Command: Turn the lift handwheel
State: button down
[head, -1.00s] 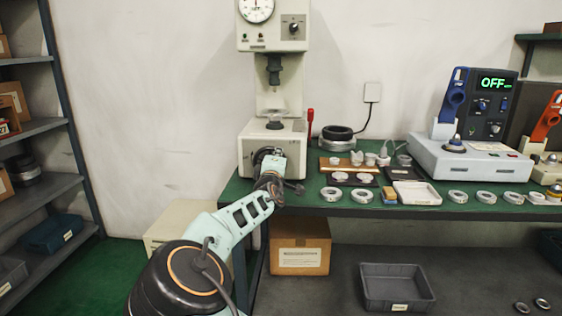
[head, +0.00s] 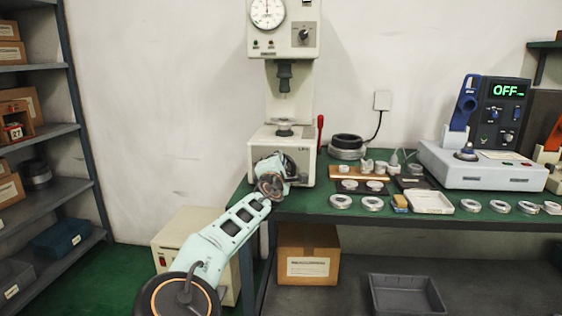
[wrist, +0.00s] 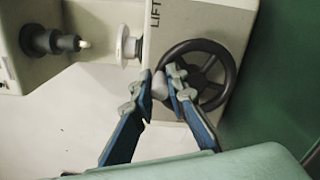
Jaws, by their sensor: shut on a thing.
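The lift handwheel (wrist: 222,91) is a dark spoked wheel on the pale front of the press, beside the word LIFT in the wrist view. A light grey knob (wrist: 160,87) stands out at its rim. My gripper (wrist: 161,80) has its two blue fingers on either side of this knob and is shut on it. In the head view my wrist is in front of the press base (head: 262,140) and covers most of the wheel and the fingertips.
The press has a round dial (head: 267,12) on top and a red lever (head: 320,132) at its right. Rings, trays and a blue-handled instrument (head: 480,165) fill the green bench to the right. A shelf (head: 45,140) stands left; a cream cabinet (head: 190,240) is below.

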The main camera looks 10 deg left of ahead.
jog(key=shift+a, duration=0.1)
jog(key=c, duration=1.9)
grip_release()
jog(key=shift+s, duration=0.1)
jog(key=s, duration=1.2)
jog(key=shift+w, duration=0.1)
